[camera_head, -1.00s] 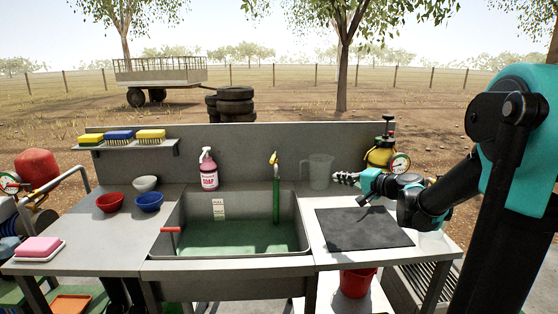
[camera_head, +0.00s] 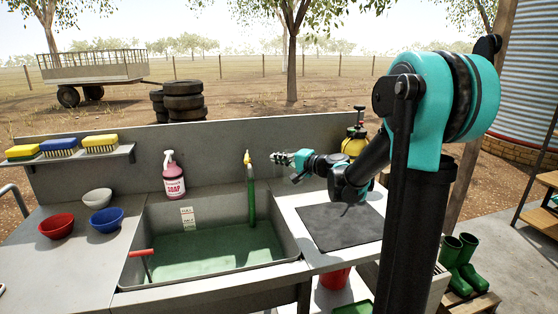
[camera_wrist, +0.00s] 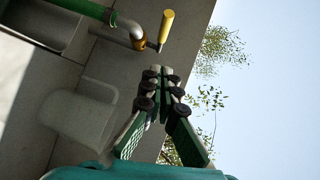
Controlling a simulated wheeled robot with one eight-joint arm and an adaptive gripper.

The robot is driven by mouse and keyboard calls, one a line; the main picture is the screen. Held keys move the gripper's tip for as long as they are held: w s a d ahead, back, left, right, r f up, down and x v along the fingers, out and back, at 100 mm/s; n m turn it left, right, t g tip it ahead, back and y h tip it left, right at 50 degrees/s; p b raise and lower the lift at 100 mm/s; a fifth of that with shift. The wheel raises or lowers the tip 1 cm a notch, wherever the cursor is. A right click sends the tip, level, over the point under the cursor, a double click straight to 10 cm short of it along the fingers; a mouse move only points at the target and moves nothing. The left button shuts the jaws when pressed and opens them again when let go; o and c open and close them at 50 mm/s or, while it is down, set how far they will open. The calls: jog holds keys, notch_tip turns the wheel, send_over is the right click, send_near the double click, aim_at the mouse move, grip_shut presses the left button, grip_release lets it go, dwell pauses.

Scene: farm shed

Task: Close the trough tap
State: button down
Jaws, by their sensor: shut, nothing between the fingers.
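The trough tap (camera_head: 247,158) has a yellow lever handle and a green hose hanging down into the trough (camera_head: 222,207), which holds green water. In the wrist view the tap's yellow lever (camera_wrist: 166,27) sticks up at a slant from a brass body, just beyond my fingertips. My gripper (camera_head: 273,157) is to the right of the tap at about its height, pointing left. In the wrist view my gripper (camera_wrist: 163,74) is shut and empty, with a small gap between its tips and the lever. I cannot tell whether water runs.
A clear jug (camera_wrist: 80,117) stands close to my gripper by the back wall. A soap bottle (camera_head: 173,176) stands left of the tap. A red-handled rod (camera_head: 142,255) is at the trough's left. A dark mat (camera_head: 342,228) lies on the right counter.

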aim_at(247, 160)
jog(key=w+a+f, duration=0.1)
jog(key=w+a, duration=0.2)
jog(key=a, duration=0.5)
jog(key=shift+w+f, duration=0.15)
jog(key=shift+f, duration=0.1)
jog(key=shift+a, duration=0.1)
